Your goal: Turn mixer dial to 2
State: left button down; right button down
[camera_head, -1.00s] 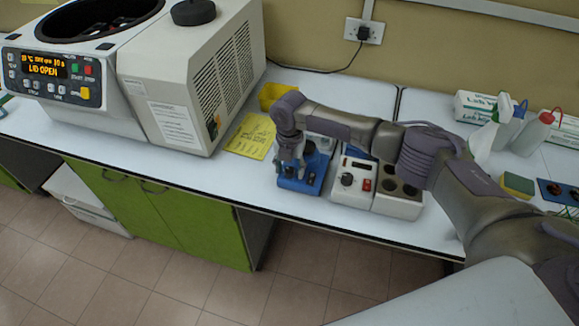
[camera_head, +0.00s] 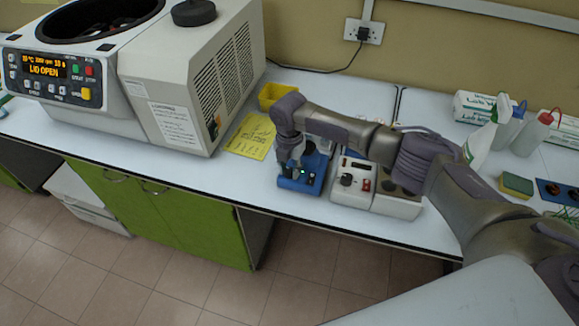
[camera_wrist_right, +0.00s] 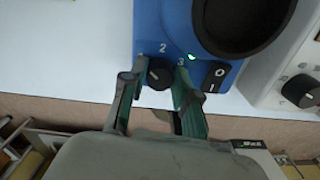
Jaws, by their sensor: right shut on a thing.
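The mixer is a small blue device (camera_head: 300,183) on the bench, and it also shows in the wrist view (camera_wrist_right: 167,30). Its black dial (camera_wrist_right: 159,77) is on the front, below the printed numbers 2 and 3. I cannot tell surely which number the dial points to. A green light (camera_wrist_right: 191,57) is lit near a black rocker switch (camera_wrist_right: 215,76). My right gripper (camera_wrist_right: 161,82) has one finger on each side of the dial and is shut on it. In the head view the right gripper (camera_head: 289,165) hides part of the mixer. My left gripper is not in view.
Right of the mixer stands a white device (camera_head: 352,180) with a dark knob. A large centrifuge (camera_head: 160,75) with its lid open is at left. A yellow sheet (camera_head: 250,136) and a yellow bin (camera_head: 270,96) lie behind the mixer. Bottles (camera_head: 530,133) stand at right.

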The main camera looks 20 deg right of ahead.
aim_at(289, 170)
jog(key=m+p, duration=0.2)
jog(key=m, duration=0.3)
jog(key=shift+r+m, duration=0.1)
jog(key=shift+m, duration=0.2)
jog(key=shift+m+p, duration=0.9)
jog(key=shift+m, duration=1.3)
jog(key=c, duration=0.9)
grip_release()
jog(key=shift+o, duration=0.2)
notch_tip(289, 170, up, 12)
